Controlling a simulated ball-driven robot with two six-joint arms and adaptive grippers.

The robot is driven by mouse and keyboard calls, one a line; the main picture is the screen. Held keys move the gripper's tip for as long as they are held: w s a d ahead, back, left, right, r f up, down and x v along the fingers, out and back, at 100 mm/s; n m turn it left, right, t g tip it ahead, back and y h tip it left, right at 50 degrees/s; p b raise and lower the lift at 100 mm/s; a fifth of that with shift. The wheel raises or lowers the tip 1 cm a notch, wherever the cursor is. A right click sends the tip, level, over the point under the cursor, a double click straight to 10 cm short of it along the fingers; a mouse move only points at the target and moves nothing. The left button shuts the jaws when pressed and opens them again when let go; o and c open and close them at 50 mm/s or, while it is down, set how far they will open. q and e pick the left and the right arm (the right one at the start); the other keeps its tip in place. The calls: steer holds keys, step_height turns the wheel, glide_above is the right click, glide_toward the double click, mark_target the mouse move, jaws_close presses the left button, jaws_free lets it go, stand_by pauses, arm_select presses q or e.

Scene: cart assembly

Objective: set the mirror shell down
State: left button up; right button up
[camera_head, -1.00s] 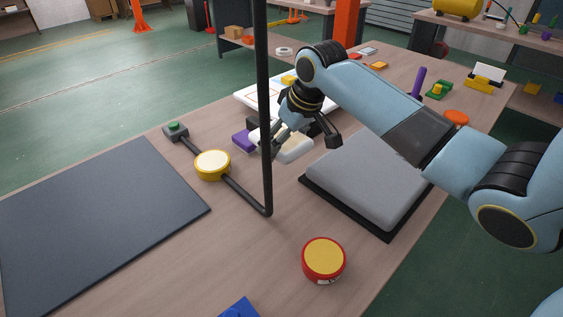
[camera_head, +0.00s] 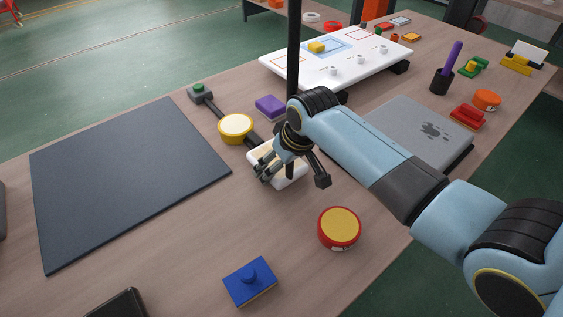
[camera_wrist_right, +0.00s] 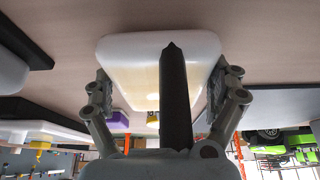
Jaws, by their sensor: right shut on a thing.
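The mirror shell is a white, rounded block with a pale cream face (camera_head: 296,180). In the head view it sits between the fingers of my right gripper (camera_head: 291,174), low over the wooden table (camera_head: 215,217). In the right wrist view the shell (camera_wrist_right: 132,68) fills the space between the two fingers of my right gripper (camera_wrist_right: 167,90), which are shut on its sides. A dark pointed bar (camera_wrist_right: 175,100) crosses in front of part of it. I cannot tell whether its underside touches the table. My left gripper is not in view.
A black upright pole (camera_head: 293,50) stands behind the gripper. A yellow-rimmed disc (camera_head: 236,128), purple block (camera_head: 270,107), red tin (camera_head: 339,228) and blue block (camera_head: 250,280) are nearby. A dark mat (camera_head: 125,180) lies left, a grey slab (camera_head: 425,130) right. Bare table lies in front.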

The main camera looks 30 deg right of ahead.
steer(key=o, duration=0.9)
